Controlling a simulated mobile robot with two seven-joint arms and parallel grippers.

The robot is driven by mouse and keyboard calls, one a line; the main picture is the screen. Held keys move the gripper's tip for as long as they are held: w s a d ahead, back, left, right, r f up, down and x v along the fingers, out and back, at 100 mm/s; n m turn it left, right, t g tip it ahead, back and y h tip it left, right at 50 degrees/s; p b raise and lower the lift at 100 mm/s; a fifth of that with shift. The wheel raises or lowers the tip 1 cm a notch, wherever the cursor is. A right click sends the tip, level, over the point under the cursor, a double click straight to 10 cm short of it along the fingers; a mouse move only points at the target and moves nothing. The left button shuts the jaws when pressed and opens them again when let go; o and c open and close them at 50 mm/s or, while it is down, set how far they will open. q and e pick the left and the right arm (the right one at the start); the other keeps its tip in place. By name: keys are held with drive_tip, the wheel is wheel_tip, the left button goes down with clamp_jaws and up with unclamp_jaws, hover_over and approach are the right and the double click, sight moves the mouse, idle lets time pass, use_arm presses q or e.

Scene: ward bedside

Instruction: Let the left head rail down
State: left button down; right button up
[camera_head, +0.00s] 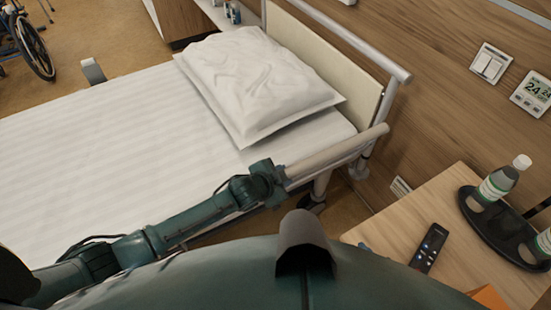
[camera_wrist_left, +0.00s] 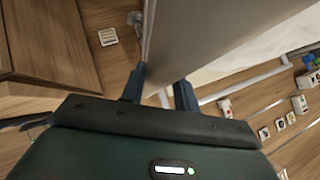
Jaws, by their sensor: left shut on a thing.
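The head rail (camera_head: 338,151) is a pale grey bar along the near side of the bed, beside the pillow. Its far end lies near the headboard. My left gripper (camera_head: 280,172) is shut on the rail's end nearer the foot of the bed. In the left wrist view the rail (camera_wrist_left: 215,35) fills the upper middle as a large pale surface, with the two fingers of my left gripper (camera_wrist_left: 160,88) on either side of its edge. The gripper hides that end of the rail. The right gripper is not in view.
A white pillow (camera_head: 255,82) lies on the bed (camera_head: 95,135), against the headboard (camera_head: 325,62). A bedside table (camera_head: 385,225) at right holds a dark tray (camera_head: 490,232) with bottles and a remote (camera_head: 429,248). Floor shows between bed and table.

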sight(297, 166)
use_arm(q)
drive_tip(key=s+d+f, duration=0.3)
drive_tip(key=s, duration=0.2)
drive_tip(key=shift+s+d+f+b, duration=0.3)
drive_tip(key=shift+d+b, duration=0.05)
drive_tip(key=shift+b, duration=0.05)
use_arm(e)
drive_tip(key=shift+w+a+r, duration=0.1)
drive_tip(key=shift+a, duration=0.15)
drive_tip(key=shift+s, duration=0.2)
